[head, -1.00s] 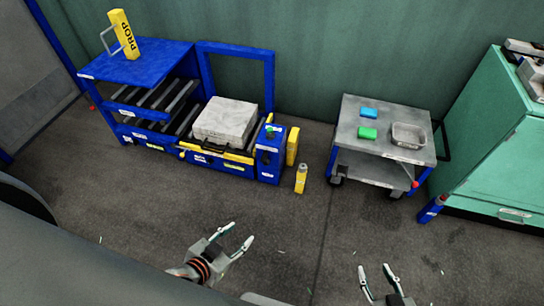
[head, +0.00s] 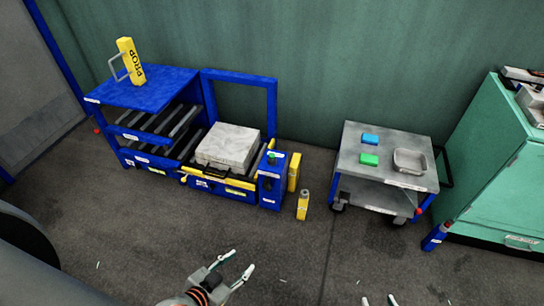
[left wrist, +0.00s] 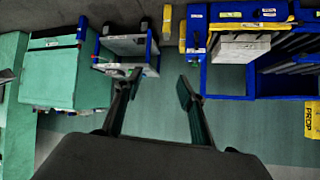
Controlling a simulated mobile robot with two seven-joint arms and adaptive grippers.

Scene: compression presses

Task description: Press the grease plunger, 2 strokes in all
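I cannot tell for certain which part is the grease plunger. A blue post with a green-topped knob (head: 271,158) stands at the right end of the blue press bench. A small blue post with a white label (head: 435,237) stands by the foot of the green cabinet. My left gripper (head: 243,262) is open and empty, in front of the bench and well apart from it. Its two spread fingers also show in the left wrist view (left wrist: 157,80). My right gripper (head: 378,300) shows only its spread fingertips at the bottom edge, with nothing visible between them.
The blue bench (head: 150,92) carries a yellow PROP block (head: 131,62) and a grey case (head: 228,147). A yellow bottle (head: 303,205) stands on the floor. A grey cart (head: 385,185) holds blue and green blocks and a tray. The green cabinet (head: 500,180) is right.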

